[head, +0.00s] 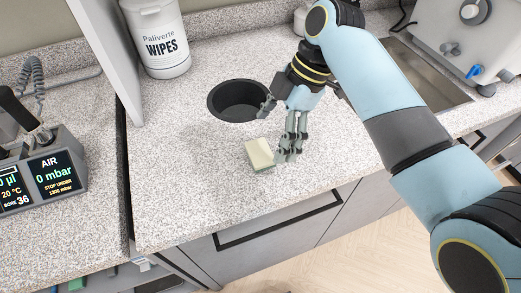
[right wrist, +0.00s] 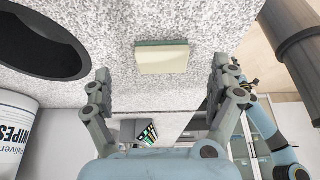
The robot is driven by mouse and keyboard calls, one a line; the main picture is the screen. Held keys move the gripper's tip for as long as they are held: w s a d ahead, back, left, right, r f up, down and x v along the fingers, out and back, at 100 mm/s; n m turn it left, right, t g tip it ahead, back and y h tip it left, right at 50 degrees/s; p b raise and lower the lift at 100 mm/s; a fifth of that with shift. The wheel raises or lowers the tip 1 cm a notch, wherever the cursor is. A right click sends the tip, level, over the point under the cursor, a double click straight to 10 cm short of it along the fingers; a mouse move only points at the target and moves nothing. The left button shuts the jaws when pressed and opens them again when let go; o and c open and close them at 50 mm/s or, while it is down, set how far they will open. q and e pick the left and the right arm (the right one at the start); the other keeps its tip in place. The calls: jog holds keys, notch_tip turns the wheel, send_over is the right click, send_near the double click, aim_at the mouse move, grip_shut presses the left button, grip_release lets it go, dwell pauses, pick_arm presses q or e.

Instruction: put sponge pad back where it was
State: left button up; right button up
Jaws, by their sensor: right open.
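The sponge pad (head: 260,153), pale yellow with a green underside, lies flat on the speckled counter near its front edge. My right gripper (head: 289,140) is just to the right of it in the head view, with its fingers pointing down. In the right wrist view the sponge pad (right wrist: 163,57) lies beyond the fingertips, between the lines of the two fingers. The right gripper (right wrist: 160,82) is open and empty, with a wide gap between its fingers. My left gripper is in neither view.
A round black opening (head: 238,101) is set in the counter behind the sponge. A wipes tub (head: 156,38) stands at the back left beside a grey partition (head: 108,50). A device with displays (head: 45,170) is at the left. A metal sink (head: 428,75) and grey machine are at the right.

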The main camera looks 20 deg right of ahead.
aim_at(265, 150)
jog(key=x, duration=0.3)
jog(key=shift+s+a+f, duration=0.15)
jog(key=shift+a+f, duration=0.1)
jog(key=shift+a, duration=0.05)
jog(key=shift+f, duration=0.2)
jog(key=c, duration=0.6)
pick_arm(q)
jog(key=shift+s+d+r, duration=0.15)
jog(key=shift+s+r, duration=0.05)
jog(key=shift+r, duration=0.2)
pick_arm(e)
jog(key=c, duration=0.4)
jog(key=shift+o, duration=0.2)
jog(key=shift+r, duration=0.1)
